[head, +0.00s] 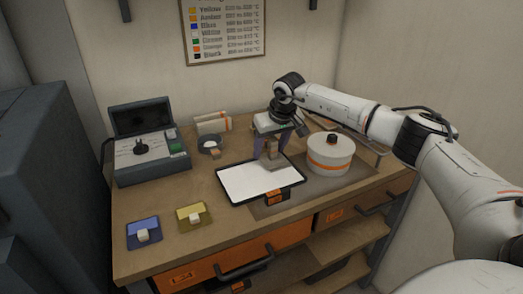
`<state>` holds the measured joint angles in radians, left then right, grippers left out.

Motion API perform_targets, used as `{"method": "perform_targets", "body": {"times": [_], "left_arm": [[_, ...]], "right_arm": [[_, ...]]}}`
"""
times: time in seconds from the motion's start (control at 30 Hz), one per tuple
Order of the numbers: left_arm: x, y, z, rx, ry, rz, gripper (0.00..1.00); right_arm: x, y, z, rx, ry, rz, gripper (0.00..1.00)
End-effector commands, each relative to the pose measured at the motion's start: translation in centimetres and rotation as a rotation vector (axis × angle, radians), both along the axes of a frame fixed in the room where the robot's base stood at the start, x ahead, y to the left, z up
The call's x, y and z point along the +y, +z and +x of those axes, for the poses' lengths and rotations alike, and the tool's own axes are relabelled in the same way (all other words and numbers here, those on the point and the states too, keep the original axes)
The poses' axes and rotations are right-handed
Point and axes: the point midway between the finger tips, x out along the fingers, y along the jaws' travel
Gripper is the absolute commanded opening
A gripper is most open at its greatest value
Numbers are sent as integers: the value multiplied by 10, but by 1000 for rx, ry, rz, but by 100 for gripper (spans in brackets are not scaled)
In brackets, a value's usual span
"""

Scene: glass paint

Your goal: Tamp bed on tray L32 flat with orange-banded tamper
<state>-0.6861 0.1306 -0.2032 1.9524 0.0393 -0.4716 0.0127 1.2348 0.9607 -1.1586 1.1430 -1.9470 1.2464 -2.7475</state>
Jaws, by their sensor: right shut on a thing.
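A black-rimmed tray (228,199) lies on the bench with a flat white bed (248,183) in it. Orange tags sit at its front edge, too small to read. My right gripper (271,149) points down over the back right part of the tray, shut on a brownish block-like tamper (272,161). The tamper's foot is at the bed's surface; I cannot tell whether it presses on it. No orange band shows clearly on it, as the fingers hide part of it. My left gripper is out of view.
A white round pot (330,160) with an orange band stands right of the tray. Bench (180,190) between is clear.

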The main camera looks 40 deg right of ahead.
Motion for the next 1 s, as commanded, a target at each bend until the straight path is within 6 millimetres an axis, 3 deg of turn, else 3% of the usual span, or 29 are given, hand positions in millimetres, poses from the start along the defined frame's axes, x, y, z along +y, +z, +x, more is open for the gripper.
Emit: {"method": "perform_targets", "body": {"times": [0.17, 1.0], "left_arm": [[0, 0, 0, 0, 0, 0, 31], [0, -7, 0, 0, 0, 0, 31]], "right_arm": [[-8, 1, -2, -1, -1, 1, 36], [-8, -15, -2, -1, -1, 1, 36]]}}
